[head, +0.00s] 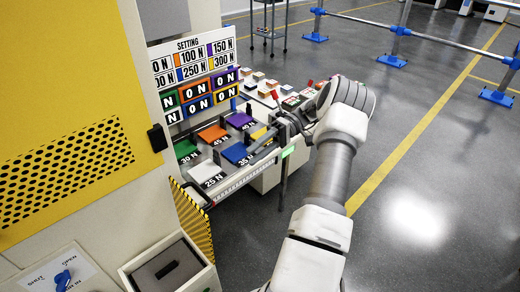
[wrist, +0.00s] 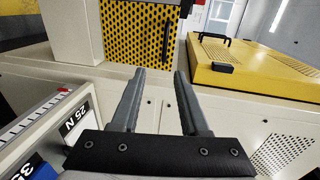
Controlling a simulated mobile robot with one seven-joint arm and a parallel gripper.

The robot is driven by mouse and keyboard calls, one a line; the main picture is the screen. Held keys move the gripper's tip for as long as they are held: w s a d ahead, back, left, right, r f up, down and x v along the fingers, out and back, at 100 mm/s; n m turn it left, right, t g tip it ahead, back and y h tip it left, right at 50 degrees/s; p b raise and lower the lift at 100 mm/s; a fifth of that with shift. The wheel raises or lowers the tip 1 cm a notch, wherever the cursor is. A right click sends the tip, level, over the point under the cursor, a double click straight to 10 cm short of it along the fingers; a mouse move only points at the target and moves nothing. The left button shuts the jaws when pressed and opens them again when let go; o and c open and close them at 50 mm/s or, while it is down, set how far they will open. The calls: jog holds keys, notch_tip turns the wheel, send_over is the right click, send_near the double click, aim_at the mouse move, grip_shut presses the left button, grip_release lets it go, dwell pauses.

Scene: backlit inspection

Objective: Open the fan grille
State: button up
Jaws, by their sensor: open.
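A yellow panel with a perforated field (head: 65,160), which looks like the fan grille, fills the upper left of the head view. It looks shut, with a black handle (head: 156,138) at its right edge. In the wrist view a yellow perforated panel (wrist: 145,32) stands beyond the fingers. A yellow slotted cover (wrist: 262,72) with black handles (wrist: 222,68) is at the right. I cannot tell which of these is the panel in the head view. My gripper (wrist: 160,75) is open and empty, apart from both. In the head view its fingers are hard to make out over the weight tray.
A tray of coloured weight tiles (head: 213,181) lies below my gripper, with a settings board (head: 195,75) behind it. A shut/open switch (head: 63,280) and a grey recessed box (head: 165,265) are at the lower left. The floor at the right is clear up to metal rails (head: 400,31).

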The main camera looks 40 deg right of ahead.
jog(key=shift+d+r, duration=0.15)
jog(key=shift+d, duration=0.55)
jog(key=w+a+r+g+h+p, duration=0.1)
jog(key=a+r+g+h, duration=0.1)
jog(key=a+r+h, duration=0.5)
jog(key=a+r+g+h+p, duration=0.1)
jog(key=a+r+h, duration=0.15)
jog(key=a, duration=0.85)
jog(key=s+a+r+t+h, duration=0.3)
jog(key=s+a+t, duration=0.1)
jog(key=s, duration=0.3)
jog(key=s+a+r+t+h+b, duration=0.1)
jog(key=s+a+r+t+h, duration=0.2)
jog(key=s, duration=0.4)
jog(key=shift+s+a+r+t+h, duration=0.35)
jog(key=shift+a+t+h, duration=0.1)
jog(key=shift+a+t, duration=0.7)
